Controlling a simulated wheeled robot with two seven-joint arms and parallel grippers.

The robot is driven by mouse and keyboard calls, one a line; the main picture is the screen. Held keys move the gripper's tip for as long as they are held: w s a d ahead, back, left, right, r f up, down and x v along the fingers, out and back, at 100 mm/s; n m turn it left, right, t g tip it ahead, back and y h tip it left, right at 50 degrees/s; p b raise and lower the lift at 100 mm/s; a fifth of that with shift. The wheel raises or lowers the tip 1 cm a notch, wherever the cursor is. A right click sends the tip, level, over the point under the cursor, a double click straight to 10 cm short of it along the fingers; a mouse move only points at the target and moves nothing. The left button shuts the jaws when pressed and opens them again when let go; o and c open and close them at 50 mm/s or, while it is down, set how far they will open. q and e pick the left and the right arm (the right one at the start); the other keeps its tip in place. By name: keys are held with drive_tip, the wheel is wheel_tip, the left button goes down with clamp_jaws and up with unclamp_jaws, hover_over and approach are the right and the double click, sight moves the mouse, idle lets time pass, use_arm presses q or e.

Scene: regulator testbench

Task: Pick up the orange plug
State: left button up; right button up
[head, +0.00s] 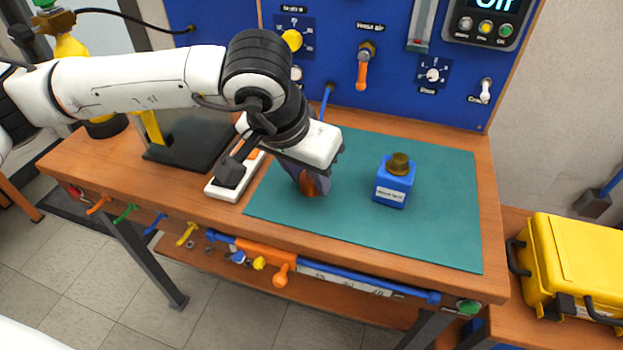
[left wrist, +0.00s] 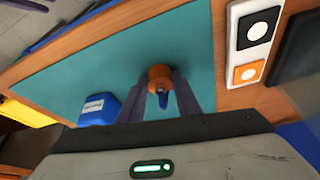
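The orange plug (left wrist: 160,76) is at the fingertips of my left gripper (left wrist: 163,82) in the left wrist view, with a dark blue part pointing toward the camera. In the head view the plug (head: 312,186) shows partly behind the fingers of my left gripper (head: 309,188), low over the left part of the teal mat (head: 430,240). The fingers stand apart on either side of the plug. I cannot tell whether they press on it or leave a small gap. My right gripper is not in view.
A blue bottle (head: 393,185) with a dark gold cap stands on the mat to the right. A white power strip (head: 222,187) lies left of the mat. The blue panel (head: 400,88) with knobs and valves rises behind. A yellow case (head: 575,265) sits at the right.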

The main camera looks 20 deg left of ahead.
sight(308, 180)
use_arm(q)
drive_tip(key=shift+r, duration=0.1)
drive_tip(key=shift+c, duration=0.2)
wheel_tip(308, 180, up, 10)
drive_tip(key=shift+p, duration=0.45)
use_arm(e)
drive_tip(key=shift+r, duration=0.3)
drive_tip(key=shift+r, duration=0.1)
